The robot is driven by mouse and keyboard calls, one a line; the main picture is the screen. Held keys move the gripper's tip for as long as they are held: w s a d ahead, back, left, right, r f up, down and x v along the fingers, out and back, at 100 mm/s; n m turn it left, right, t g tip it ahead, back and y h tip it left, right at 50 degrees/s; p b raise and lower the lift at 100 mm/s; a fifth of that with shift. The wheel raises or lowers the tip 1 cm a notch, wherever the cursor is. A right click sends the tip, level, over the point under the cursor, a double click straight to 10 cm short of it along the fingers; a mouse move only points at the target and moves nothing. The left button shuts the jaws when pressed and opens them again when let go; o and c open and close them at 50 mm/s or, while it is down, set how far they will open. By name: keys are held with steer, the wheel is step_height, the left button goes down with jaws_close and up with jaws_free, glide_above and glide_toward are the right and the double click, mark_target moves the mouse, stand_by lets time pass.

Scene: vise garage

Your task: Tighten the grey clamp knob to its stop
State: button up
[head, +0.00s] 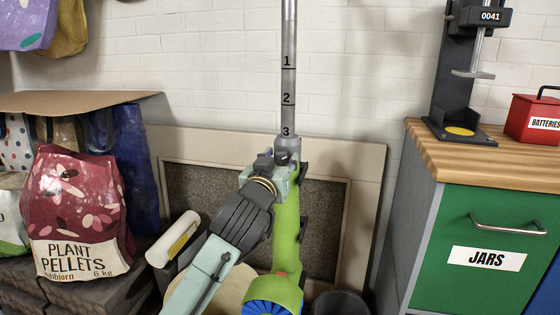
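A grey metal pole (289,40) marked 1, 2 and 3 rises from a grey collar (289,143) at the top of a lime green body (287,230). The mark 3 is just above the collar. My gripper (272,163) is at the left side of the collar, against or right in front of it. A small grey part (282,157) shows just below the collar by the fingertips; it may be the clamp knob, mostly hidden by my gripper. The fingers are too small and overlapped to show whether they are closed on it.
A green cabinet (480,238) labelled JARS with a wooden top stands at right, bearing a black stand (455,85) and a red batteries box (533,118). A plant pellets bag (78,212) is at left. A framed panel (335,215) leans behind the green body.

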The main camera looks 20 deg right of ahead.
steer(key=c, duration=0.8)
steer(key=shift+o, duration=0.2)
steer(key=shift+m, duration=0.3)
steer(key=m, duration=0.5)
steer(key=shift+b, duration=0.3)
steer(key=m+b, duration=0.1)
steer(key=m, duration=0.5)
steer(key=m+b, duration=0.1)
steer(key=m, duration=1.1)
steer(key=shift+m+b, duration=0.3)
